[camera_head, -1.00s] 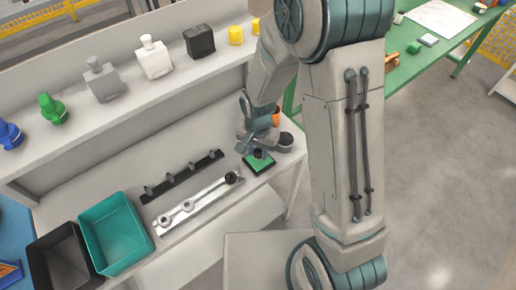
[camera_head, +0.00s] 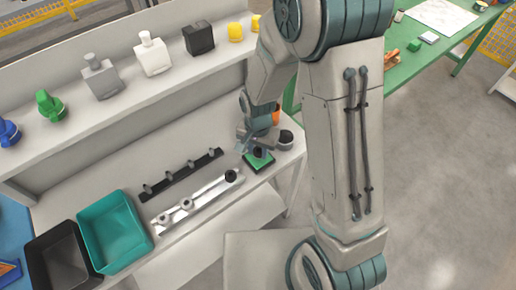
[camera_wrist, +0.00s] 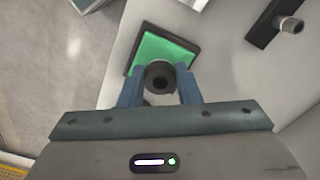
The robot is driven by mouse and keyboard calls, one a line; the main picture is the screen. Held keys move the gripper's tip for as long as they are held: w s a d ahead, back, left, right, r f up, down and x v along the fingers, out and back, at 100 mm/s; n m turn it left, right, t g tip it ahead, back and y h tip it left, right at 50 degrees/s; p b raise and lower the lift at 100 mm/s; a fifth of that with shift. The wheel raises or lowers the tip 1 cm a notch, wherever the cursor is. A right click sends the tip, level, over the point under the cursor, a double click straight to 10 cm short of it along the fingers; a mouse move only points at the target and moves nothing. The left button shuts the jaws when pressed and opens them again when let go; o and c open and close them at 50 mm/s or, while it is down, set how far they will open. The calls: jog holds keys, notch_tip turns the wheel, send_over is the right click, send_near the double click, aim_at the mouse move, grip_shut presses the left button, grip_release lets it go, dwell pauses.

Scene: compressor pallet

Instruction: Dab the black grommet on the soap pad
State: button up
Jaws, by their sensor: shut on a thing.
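The black grommet (camera_wrist: 161,78) is held between the two blue fingers of my gripper (camera_wrist: 160,88) in the wrist view. In the head view the grommet (camera_head: 259,152) shows as a small dark ring at my gripper (camera_head: 252,146), over the soap pad. The soap pad (camera_wrist: 152,46) is a green square in a black frame. The soap pad also shows in the head view (camera_head: 260,164). The grommet overlaps the pad's near edge in the wrist view; whether it touches the pad cannot be told.
A silver rail (camera_head: 207,199) with light rings and one black ring lies left of the pad. A black rail with pegs (camera_head: 182,179) lies behind it. A dark round cup (camera_head: 285,140) stands right of the pad. Teal (camera_head: 113,233) and black (camera_head: 62,262) bins stand at the left.

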jog(key=shift+r+p, duration=2.4)
jog(key=shift+r, duration=1.15)
jog(key=shift+f, duration=0.1)
